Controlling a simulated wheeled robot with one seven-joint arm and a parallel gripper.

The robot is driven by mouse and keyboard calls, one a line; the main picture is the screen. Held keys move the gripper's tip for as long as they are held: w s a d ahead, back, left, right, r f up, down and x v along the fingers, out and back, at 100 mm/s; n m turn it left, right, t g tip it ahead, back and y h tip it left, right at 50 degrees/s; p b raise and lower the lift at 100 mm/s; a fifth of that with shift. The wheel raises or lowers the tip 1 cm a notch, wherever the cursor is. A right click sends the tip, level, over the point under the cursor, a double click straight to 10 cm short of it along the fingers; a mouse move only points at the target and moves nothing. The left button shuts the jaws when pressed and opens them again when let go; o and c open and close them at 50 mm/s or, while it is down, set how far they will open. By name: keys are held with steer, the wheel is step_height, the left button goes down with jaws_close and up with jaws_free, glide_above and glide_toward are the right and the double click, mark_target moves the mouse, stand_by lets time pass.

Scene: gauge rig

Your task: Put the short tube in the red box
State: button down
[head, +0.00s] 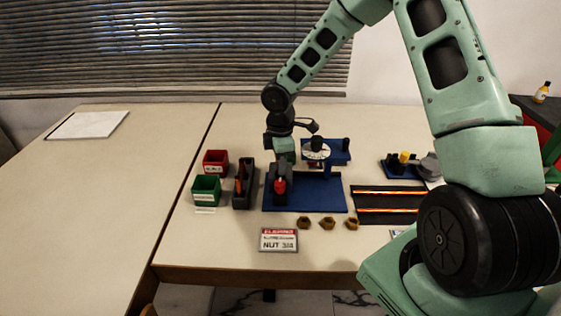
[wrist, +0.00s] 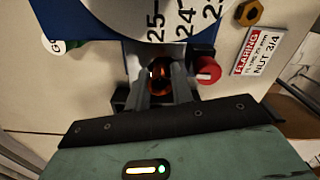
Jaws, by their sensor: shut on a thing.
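My gripper (wrist: 166,84) is shut on a copper-coloured tube (wrist: 159,76), seen nearly end-on between the fingers in the wrist view. This tube is at the blue gauge rig (head: 325,193), beside a red knob (wrist: 207,70). The knob also shows in the head view (head: 280,185). I cannot tell whether the tube still touches the rig; its lower part is hidden. The red box (head: 215,169) stands at the left of the rig in the head view, behind the green box (head: 206,191).
A dark rack (head: 243,194) holding an orange-brown tube stands between the boxes and the rig. A round dial (head: 316,151) is close to my gripper. Several brass nuts and a nut sign (head: 278,240) lie in front. The table's left side is mostly clear.

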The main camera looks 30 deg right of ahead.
steer(key=c, duration=1.1)
jaws_free()
steer(key=shift+c, duration=0.2)
steer(key=shift+r, duration=0.1)
step_height(320, 180, up, 17)
steer(key=shift+r+p, duration=0.15)
steer(key=shift+p, duration=0.25)
